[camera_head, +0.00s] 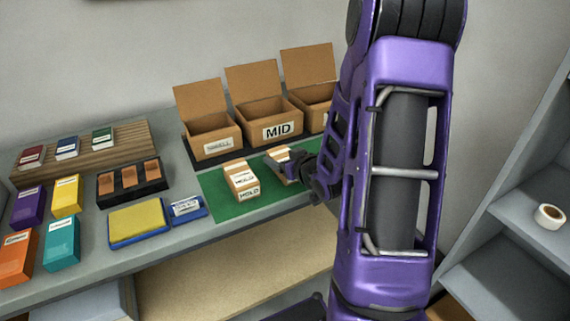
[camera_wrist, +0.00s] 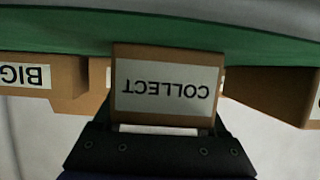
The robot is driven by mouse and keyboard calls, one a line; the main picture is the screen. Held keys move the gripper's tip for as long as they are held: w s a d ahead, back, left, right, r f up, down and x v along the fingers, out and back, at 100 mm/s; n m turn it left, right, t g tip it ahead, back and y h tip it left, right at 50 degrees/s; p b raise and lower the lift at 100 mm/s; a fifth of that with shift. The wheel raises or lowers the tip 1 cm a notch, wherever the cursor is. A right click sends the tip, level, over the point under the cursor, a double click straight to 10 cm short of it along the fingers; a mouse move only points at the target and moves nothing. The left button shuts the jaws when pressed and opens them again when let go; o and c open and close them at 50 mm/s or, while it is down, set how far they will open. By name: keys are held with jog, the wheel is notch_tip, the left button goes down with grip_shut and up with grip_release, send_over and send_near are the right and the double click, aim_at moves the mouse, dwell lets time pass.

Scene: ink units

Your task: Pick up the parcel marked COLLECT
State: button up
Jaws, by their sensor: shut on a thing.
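The COLLECT parcel (camera_wrist: 165,100) is a small brown box with a white label, which reads upside down in the wrist view. In the head view the parcel (camera_head: 277,154) is on or just above the right part of the green mat (camera_head: 222,209), partly hidden by my gripper (camera_head: 298,168). My gripper is shut on it, and its dark body (camera_wrist: 160,150) shows below the parcel in the wrist view. A second brown parcel marked HOLD (camera_head: 243,182) sits on the mat to the left, apart from my gripper. I cannot tell whether the COLLECT parcel touches the mat.
Three open cartons stand behind the mat, the middle one marked MID (camera_head: 279,130). A yellow pad (camera_head: 137,222), a dark tray (camera_head: 107,189) and several coloured boxes fill the left of the table. A shelf with a tape roll (camera_head: 549,216) stands at right.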

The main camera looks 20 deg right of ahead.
jog(key=c, duration=0.9)
